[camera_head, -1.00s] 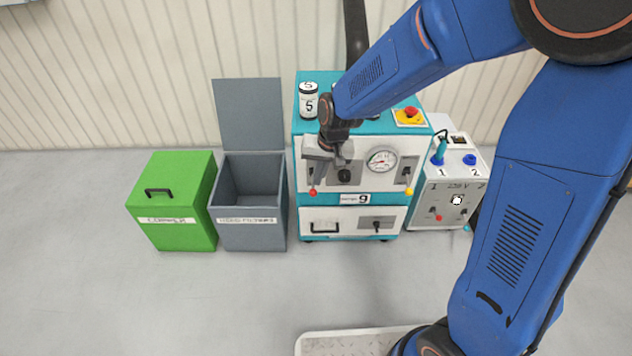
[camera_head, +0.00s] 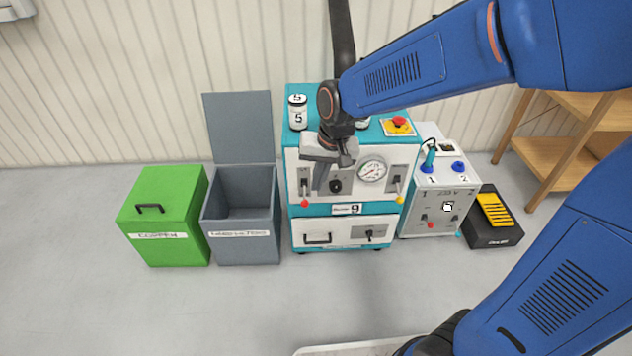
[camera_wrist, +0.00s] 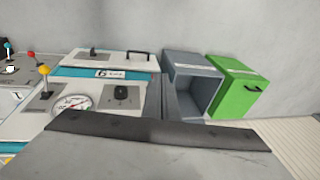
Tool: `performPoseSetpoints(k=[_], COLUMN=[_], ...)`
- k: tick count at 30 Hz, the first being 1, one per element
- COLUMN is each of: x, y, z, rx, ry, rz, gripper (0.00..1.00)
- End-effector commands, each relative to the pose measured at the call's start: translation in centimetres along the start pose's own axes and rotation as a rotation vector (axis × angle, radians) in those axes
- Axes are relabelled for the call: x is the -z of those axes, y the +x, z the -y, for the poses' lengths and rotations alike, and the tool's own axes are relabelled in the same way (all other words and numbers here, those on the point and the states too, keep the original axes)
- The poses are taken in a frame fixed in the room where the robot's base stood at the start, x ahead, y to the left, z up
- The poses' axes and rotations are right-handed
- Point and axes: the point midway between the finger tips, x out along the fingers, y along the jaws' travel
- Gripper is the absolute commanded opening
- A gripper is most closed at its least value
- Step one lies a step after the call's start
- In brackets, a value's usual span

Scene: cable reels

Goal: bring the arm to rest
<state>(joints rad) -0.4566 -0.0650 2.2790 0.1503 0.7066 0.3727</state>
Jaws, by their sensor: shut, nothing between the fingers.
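My gripper (camera_head: 333,161) hangs from my blue arm in front of the upper face of the teal and white machine (camera_head: 345,209) in the head view. It is shut with nothing held. Its grey body hides part of the machine's panel. In the wrist view the grey gripper body (camera_wrist: 150,155) fills the bottom. Beyond it the machine's panel shows with a round gauge (camera_wrist: 72,103), a black knob (camera_wrist: 122,92) and a yellow-tipped lever (camera_wrist: 44,70).
A closed green bin (camera_head: 165,218) and an open grey bin (camera_head: 241,230) stand left of the machine. A small white cabinet (camera_head: 432,208), a black box with yellow parts (camera_head: 493,222) and wooden shelves (camera_head: 560,147) are right. Jars (camera_head: 298,115) stand on the machine. The front floor is mostly clear.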

Motion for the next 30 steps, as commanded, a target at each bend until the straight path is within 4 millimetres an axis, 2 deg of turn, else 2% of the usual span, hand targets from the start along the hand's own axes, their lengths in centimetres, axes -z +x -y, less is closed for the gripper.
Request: performPoseSetpoints(k=[17,22,30], x=[-0.1,-0.8,-3.9], y=[-0.4,-2.9,-8.3], z=[-0.3,-2.8,-9.0], rx=[0.000,-0.004,-0.031], ry=[0.000,-0.005,-0.023], rz=[-0.005,-0.033,-0.101], gripper=[0.00,0.00,0.00])
